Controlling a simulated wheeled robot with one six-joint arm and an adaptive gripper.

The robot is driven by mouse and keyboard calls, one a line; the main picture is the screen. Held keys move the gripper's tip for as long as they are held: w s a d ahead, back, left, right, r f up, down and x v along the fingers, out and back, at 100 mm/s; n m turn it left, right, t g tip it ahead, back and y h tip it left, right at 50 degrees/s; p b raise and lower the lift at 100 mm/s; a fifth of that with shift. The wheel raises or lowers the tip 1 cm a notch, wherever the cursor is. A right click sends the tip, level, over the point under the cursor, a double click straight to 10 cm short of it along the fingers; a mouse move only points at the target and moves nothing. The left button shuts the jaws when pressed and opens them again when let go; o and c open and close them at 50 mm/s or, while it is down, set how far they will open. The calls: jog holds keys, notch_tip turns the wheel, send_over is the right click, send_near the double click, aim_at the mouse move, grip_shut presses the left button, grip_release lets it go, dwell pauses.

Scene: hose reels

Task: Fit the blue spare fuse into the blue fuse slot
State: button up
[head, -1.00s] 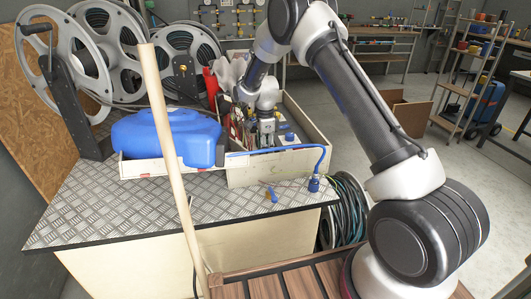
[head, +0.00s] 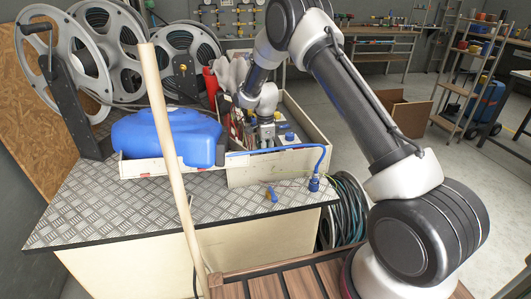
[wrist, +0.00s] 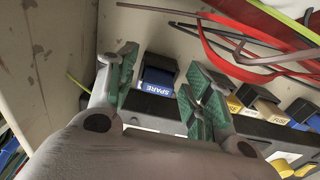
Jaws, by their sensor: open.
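A block with a blue face marked SPARE (wrist: 158,78) and a black top shows in the wrist view, in the gap between my fingers. My gripper (wrist: 162,72) is open, with a green-padded finger on either side of the block. I see no grip on it, and how deep the fingertips reach beside it is unclear. In the head view my gripper (head: 264,136) points down into the open box (head: 275,167), mostly hidden by its wall and my arm. I cannot make out an empty blue fuse slot in either view.
Red and dark wires (wrist: 240,55) lie along the box's far side. The box wall (wrist: 45,50) is close on the left. A blue tank (head: 165,138) stands left of the box.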

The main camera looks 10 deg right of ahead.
notch_tip(320, 180, up, 11)
jog(key=s+d+r+n+t, duration=0.1)
jog(key=s+d+r+n, duration=0.2)
jog(key=r, duration=0.4)
jog(key=s+d+r+n, duration=0.1)
jog(key=s+d+r, duration=0.2)
jog(key=s+r, duration=0.35)
jog(key=s+d+r+n+t, duration=0.1)
jog(key=s+d+r+n, duration=0.25)
jog(key=s, duration=0.35)
jog(key=s+d+r+n, duration=0.2)
jog(key=s+r+n, duration=0.1)
jog(key=s+r, duration=0.3)
jog(key=s+d+r+n+t, duration=0.1)
jog(key=s+d+r+n, duration=0.15)
jog(key=s, duration=0.55)
jog(key=s+d+f+n, duration=0.1)
jog(key=s+n, duration=0.1)
jog(key=s, duration=0.4)
jog(key=s+f+n+t, duration=0.1)
jog(key=s+n, duration=0.2)
jog(key=s, duration=0.3)
jog(key=shift+s+d+f, duration=0.25)
jog(key=shift+s+d, duration=0.05)
jog(key=shift+d, duration=0.05)
jog(key=shift+o, duration=0.3)
